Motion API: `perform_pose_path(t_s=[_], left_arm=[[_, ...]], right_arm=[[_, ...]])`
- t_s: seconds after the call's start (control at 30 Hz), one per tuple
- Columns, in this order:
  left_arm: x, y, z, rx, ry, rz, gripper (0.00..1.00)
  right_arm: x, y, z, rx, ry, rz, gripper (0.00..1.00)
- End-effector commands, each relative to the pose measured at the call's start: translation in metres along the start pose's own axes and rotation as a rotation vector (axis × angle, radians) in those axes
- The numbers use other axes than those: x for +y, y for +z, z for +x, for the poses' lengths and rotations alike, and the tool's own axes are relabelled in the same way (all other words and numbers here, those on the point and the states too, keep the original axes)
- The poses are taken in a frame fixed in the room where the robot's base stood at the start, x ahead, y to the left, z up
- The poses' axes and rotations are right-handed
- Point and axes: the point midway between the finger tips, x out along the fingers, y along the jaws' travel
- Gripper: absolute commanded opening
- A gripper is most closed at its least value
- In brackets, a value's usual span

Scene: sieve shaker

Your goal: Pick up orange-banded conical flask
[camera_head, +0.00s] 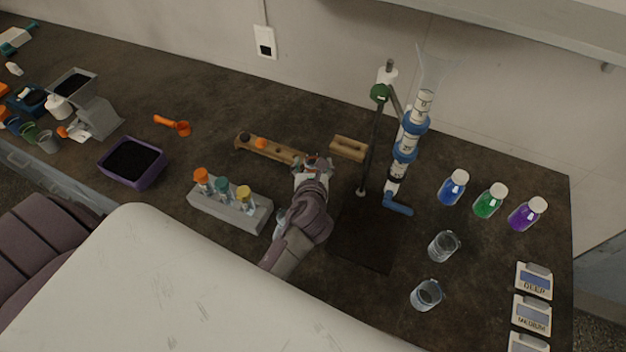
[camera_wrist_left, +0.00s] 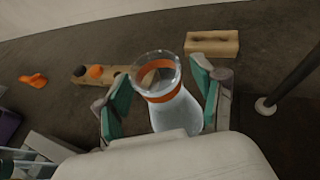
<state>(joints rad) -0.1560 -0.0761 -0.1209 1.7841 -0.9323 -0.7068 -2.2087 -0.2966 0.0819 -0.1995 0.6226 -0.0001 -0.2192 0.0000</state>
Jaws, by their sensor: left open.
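The orange-banded conical flask (camera_wrist_left: 168,97) is clear glass with an orange band below its rim. In the left wrist view it stands upright between the two green-padded fingers of my left gripper (camera_wrist_left: 160,100), which is open with visible space at either side of the flask. In the head view my left gripper (camera_head: 312,165) reaches over the bench, and only the orange-banded top of the flask (camera_head: 311,158) shows at its fingertips; the rest is hidden. My right gripper is in neither view.
A wooden rack (camera_head: 268,149) with dark and orange stoppers lies just left of the gripper, and a wooden block (camera_head: 348,147) just right. A grey rack (camera_head: 230,209) with stoppered vessels stands nearer. The stand with the blue-jointed glass column (camera_head: 405,145) rises to the right.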

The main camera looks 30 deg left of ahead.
Motion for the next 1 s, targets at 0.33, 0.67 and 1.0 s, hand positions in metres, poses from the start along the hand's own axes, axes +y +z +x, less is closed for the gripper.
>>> perform_pose_path(t_s=[0.33,0.67,1.0], left_arm=[[0.0,-0.0005,-0.0005,0.001,0.0,0.0,0.34],[0.0001,-0.0008,-0.0005,0.001,0.0,0.0,0.0],[0.0001,0.0009,-0.001,0.0,0.0,0.0,0.0]], right_arm=[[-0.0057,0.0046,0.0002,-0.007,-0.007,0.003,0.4],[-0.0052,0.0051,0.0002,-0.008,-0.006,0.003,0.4],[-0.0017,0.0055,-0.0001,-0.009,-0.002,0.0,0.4]])
